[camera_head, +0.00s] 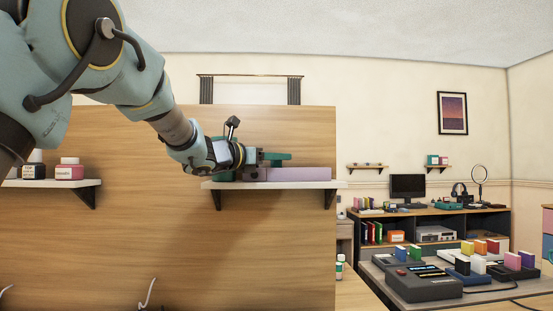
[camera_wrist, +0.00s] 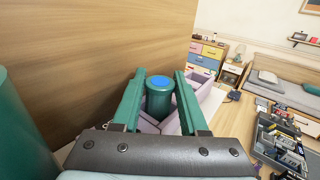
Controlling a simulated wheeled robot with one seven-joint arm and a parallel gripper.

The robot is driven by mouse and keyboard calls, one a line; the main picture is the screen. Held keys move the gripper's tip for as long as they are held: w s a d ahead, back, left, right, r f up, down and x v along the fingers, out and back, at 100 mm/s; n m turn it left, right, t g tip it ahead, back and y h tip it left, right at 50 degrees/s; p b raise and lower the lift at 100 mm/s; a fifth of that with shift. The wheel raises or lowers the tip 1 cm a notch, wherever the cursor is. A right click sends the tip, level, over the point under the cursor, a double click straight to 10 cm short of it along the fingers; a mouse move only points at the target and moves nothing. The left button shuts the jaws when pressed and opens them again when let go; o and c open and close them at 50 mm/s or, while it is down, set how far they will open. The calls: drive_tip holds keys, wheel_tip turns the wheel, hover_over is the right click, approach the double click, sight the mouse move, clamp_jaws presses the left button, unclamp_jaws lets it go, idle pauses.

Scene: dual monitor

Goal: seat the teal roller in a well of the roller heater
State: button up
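In the wrist view a teal roller (camera_wrist: 159,98) with a blue end stands between the two green fingers of my gripper (camera_wrist: 160,75). The fingers are open, with narrow gaps on both sides of the roller. A lilac box-like body (camera_wrist: 206,94), seemingly the roller heater, lies around and beyond the roller; whether the roller sits in a well is hidden. In the head view my gripper (camera_head: 277,157) reaches over the left part of the lilac body (camera_head: 300,174) on the wall shelf. The roller cannot be made out there.
The shelf (camera_head: 240,185) is narrow, with a wooden panel (camera_head: 130,235) behind it. A large teal rounded object (camera_wrist: 18,130) fills the wrist view's left edge. Bottles (camera_head: 69,170) stand on another shelf at left. A desk with several devices (camera_head: 425,283) is at lower right.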

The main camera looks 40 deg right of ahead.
drive_tip(key=o, duration=0.5)
drive_tip(key=a+b, duration=0.3)
drive_tip(key=a, duration=0.8)
idle(0.4)
